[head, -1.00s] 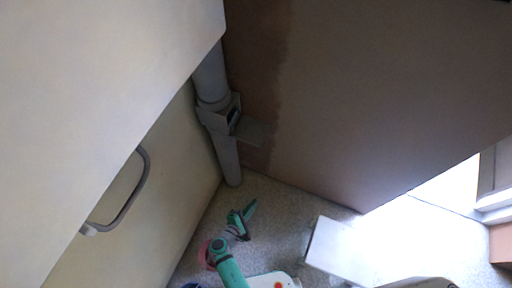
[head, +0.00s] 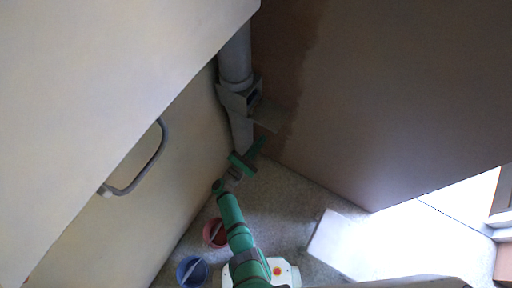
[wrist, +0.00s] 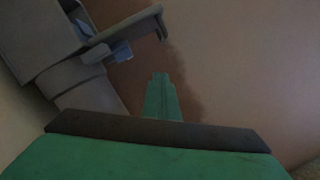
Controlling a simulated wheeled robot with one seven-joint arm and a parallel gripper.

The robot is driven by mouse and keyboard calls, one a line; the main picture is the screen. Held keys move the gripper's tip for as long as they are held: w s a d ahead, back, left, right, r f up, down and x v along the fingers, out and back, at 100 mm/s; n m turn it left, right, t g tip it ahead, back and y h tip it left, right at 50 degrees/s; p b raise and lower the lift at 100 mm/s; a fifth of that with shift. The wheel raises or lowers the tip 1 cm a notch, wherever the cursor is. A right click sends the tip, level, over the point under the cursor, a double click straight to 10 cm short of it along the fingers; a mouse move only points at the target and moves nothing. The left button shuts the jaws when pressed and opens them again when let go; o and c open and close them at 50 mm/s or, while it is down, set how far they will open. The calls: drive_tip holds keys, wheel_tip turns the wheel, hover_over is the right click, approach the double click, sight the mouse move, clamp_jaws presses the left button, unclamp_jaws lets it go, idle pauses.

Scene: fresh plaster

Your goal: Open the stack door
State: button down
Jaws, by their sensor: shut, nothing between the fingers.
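The stack is a grey vertical pipe (head: 235,58) in the corner, with a square box (head: 240,98) partway up. The stack door, a flat grey flap (head: 268,116), stands out from the box on its right side, and the box's opening shows beside it. In the wrist view the box (wrist: 70,65) is at upper left and the door (wrist: 128,32) sticks out to the right. My green gripper (head: 259,145) is shut and empty, just below the door in the picture. Its fingertips (wrist: 161,78) appear apart from the door in the wrist view.
A pale panel with a grey handle (head: 140,170) fills the left. A brown, partly damp-looking wall (head: 390,90) is at the right. A red bucket (head: 215,233) and a blue bucket (head: 192,271) stand on the speckled floor near my arm.

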sight(270, 118)
drive_tip(key=w+d+r, duration=0.1)
drive_tip(key=d+r, duration=0.3)
drive_tip(key=d, duration=0.1)
drive_tip(key=shift+w, duration=0.4)
